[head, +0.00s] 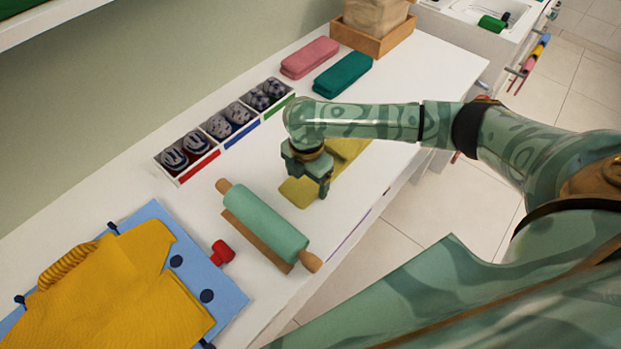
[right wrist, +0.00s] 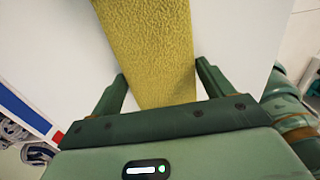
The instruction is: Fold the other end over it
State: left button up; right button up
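A yellow cloth (head: 297,193) lies lengthwise on the white counter, partly hidden under my right gripper. Its far part (head: 345,150) looks layered, with an edge showing across it. In the right wrist view the cloth (right wrist: 150,35) is a flat strip running between the two fingers. My right gripper (head: 308,182) points down over the near part of the cloth. Its fingers (right wrist: 162,72) are spread wide, one on either side of the strip, with a gap to the cloth's edges. I cannot tell its exact height above the counter. My left gripper is not in view.
A green rolling pin (head: 262,222) lies close to the cloth's near end. A tray of rolled socks (head: 222,130) stands to the left. Pink (head: 309,57) and teal (head: 342,75) folded bundles lie farther back. A yellow garment (head: 110,280) lies on a blue board (head: 228,290).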

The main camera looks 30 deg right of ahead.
jog(key=shift+c, duration=0.6)
